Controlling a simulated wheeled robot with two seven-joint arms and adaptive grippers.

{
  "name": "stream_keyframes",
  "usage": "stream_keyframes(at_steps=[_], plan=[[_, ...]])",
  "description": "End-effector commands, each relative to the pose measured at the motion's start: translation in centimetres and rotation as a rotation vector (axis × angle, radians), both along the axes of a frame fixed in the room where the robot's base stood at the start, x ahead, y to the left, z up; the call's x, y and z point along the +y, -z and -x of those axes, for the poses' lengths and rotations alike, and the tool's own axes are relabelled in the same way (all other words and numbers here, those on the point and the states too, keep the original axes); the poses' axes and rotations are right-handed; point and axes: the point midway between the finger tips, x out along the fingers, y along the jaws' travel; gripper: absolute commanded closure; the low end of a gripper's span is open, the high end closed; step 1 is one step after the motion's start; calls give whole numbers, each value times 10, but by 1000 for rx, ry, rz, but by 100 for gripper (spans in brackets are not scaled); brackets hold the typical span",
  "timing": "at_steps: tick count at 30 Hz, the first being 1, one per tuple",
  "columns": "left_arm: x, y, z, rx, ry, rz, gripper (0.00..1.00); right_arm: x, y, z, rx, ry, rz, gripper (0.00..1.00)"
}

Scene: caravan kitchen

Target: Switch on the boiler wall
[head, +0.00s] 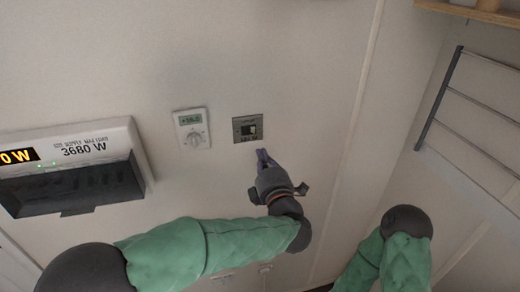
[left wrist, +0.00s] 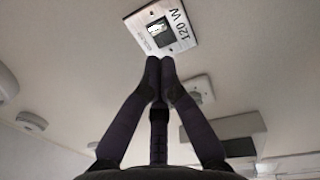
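A small grey metal plate with a dark switch (head: 248,128) is on the wall in the head view. It also shows in the left wrist view as a plate with a dark switch (left wrist: 162,31) marked "120 W". I cannot read a boiler name on it. My left gripper (head: 262,154) is just below the plate, its fingers pointing up toward it. In the left wrist view the left gripper (left wrist: 160,64) has its fingertips together, with nothing seen between them. They appear apart from the plate. My right gripper is not in view.
A white box (head: 125,132) reading "3680 W" juts out further left. A metal rack (head: 438,98) is at the right. Another small plate (left wrist: 206,88) is near the fingers in the left wrist view.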

Motion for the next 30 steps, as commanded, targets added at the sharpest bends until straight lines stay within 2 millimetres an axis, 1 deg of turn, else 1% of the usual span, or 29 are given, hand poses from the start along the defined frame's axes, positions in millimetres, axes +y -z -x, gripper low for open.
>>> stream_keyframes(at_steps=[1,6,11,26,29,30], plan=[[-4,0,10,-2,3,0,100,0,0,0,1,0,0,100],[-10,2,33,-1,3,0,100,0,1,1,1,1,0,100],[-12,3,44,-1,1,1,100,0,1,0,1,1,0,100],[-13,4,46,0,0,0,100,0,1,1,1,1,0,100],[-12,10,43,12,6,-17,100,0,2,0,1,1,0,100],[-11,19,39,26,12,-38,100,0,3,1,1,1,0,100]])
